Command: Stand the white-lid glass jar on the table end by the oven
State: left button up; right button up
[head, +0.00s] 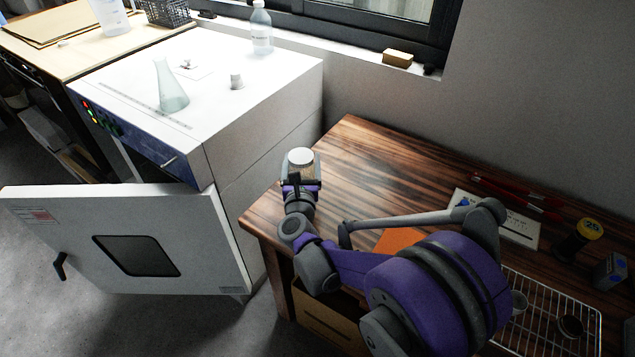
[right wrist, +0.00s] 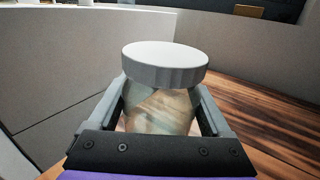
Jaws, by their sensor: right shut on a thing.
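The white-lid glass jar (head: 300,160) is upright between the fingers of my right gripper (head: 301,170), at the end of the wooden table (head: 362,150) nearest the oven. In the right wrist view the jar (right wrist: 162,105) shows its white lid on top and a clear body, with one finger of the gripper (right wrist: 162,112) on each side. My right gripper is shut on the jar. Whether its base touches the table is hidden by the gripper. The white drying oven (head: 265,120) stands to the left with its door (head: 200,245) swung open. My left gripper is out of view.
A wire rack (head: 545,300), a black jar with a yellow lid (head: 577,240) and red-handled tools (head: 515,195) lie at the table's right. The table behind the jar is clear.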

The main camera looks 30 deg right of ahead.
notch_tip(320, 180, down, 6)
jog(key=shift+f+b, duration=0.25)
jog(key=shift+b, duration=0.6)
jog(key=shift+f, duration=0.1)
jog(key=shift+f, duration=0.15)
jog(key=o, duration=1.2)
jog(key=shift+o, duration=0.2)
